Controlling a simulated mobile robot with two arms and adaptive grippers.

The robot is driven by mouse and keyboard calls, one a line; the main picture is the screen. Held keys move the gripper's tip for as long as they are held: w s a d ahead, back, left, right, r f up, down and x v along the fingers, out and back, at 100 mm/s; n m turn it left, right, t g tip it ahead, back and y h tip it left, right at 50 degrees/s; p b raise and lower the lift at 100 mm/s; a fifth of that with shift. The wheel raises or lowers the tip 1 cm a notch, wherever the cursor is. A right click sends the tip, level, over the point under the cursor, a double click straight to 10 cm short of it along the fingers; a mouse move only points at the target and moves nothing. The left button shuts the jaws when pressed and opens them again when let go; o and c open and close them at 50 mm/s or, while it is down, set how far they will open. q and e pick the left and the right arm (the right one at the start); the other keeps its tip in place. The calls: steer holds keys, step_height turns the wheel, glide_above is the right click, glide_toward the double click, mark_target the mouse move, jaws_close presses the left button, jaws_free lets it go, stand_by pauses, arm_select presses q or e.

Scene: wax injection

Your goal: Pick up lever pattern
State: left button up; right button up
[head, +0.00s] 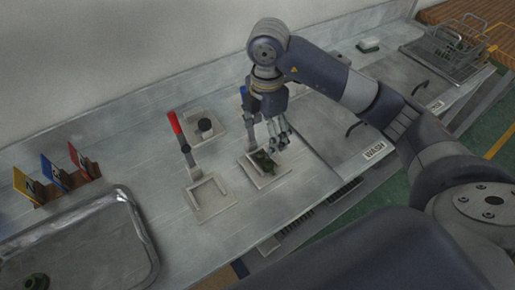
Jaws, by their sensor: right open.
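A small dark green pattern (263,161), which looks like the lever pattern, lies in a pale square holder (269,178) on the metal bench. My right gripper (279,144) hangs just above the pattern, fingers pointing down and apart. The gripper is open; I cannot tell whether a fingertip touches the pattern. A blue-handled tool (244,98) stands behind the holder, partly hidden by the gripper. My left gripper is not in view.
A WASH-labelled basin (374,150) is at right, with a wire basket (447,48) beyond.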

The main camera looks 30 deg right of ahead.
glide_above(266, 161)
step_height(266, 161, down, 4)
steer(key=shift+w+f+p, duration=0.1)
steer(key=shift+f+p, duration=0.15)
steer(key=shift+p, duration=0.2)
steer(key=shift+f, duration=0.3)
step_height(266, 161, down, 5)
steer(key=shift+d+r+p, duration=0.1)
steer(key=shift+p, duration=0.95)
steer(key=shift+f, duration=0.25)
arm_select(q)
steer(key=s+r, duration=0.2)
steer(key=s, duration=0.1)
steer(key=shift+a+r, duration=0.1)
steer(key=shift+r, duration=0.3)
arm_select(e)
steer(key=c, duration=1)
